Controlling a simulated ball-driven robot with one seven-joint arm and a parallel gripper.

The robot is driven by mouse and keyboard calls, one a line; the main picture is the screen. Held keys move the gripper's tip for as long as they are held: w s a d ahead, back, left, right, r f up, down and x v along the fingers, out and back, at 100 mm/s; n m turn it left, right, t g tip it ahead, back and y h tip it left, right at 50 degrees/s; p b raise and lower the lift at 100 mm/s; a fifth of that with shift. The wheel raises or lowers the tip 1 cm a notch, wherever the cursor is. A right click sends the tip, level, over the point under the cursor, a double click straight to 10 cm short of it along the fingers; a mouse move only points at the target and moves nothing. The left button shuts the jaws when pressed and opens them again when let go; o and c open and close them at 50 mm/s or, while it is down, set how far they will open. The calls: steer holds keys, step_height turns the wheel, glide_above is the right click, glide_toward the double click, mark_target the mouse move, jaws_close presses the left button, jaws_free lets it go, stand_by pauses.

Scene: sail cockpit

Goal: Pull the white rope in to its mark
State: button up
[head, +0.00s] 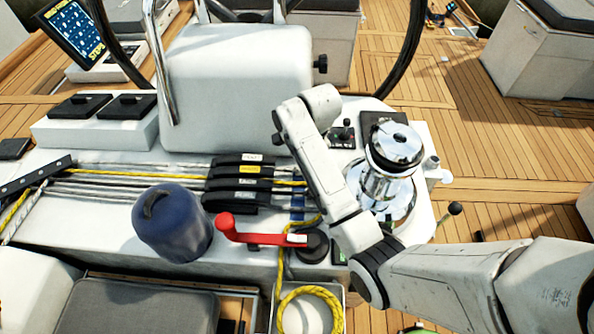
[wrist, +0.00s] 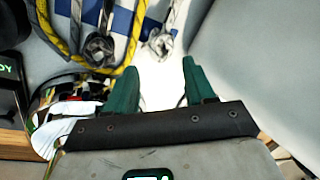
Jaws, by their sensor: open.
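Several pale ropes (head: 140,165) and a yellow one run from the left into a row of black clutches (head: 245,183) in the head view. I cannot tell for certain which pale rope is the white one, and I make out no mark. In the head view my arm hides the fingers.
A chrome winch (head: 388,185) stands right of my arm. A red-handled crank (head: 262,238) and a blue-covered drum (head: 172,225) stand in front of the clutches. Yellow rope (head: 315,292) lies coiled at the bottom. A white pedestal (head: 240,85) rises behind.

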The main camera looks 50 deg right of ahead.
mark_target(296, 170)
steer(key=f, duration=0.2)
steer(key=w+f, duration=0.1)
steer(key=f, duration=0.5)
steer(key=shift+w+d+f, duration=0.1)
steer(key=shift+w+d, duration=0.15)
steer(key=shift+d, duration=0.05)
steer(key=shift+c, duration=0.3)
jaws_close()
